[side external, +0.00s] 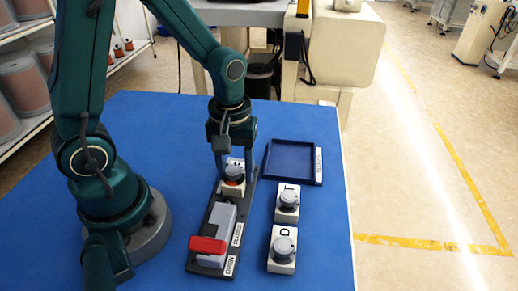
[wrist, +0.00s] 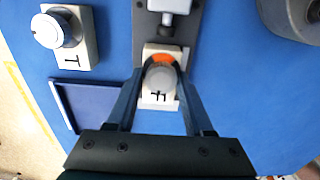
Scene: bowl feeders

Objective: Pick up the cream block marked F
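The cream block marked F (wrist: 158,101) sits at the far end of a dark grey clamp fixture (side external: 193,262), with a round grey knob (wrist: 160,79) on top and an orange patch beside the knob. In the side view the block (side external: 233,188) is partly hidden by my gripper. My gripper (side external: 235,176) points down over it, one finger on each side of the knob. In the wrist view the fingertips (wrist: 161,74) lie close along both sides of the knob. Whether they touch it is unclear. The block rests on the fixture.
The fixture's red handle (side external: 207,245) lies near the OPEN label. Cream blocks marked T (side external: 287,204) and D (side external: 282,250) stand to the right on the blue table (side external: 322,250). An empty dark blue tray (side external: 292,160) lies behind them.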

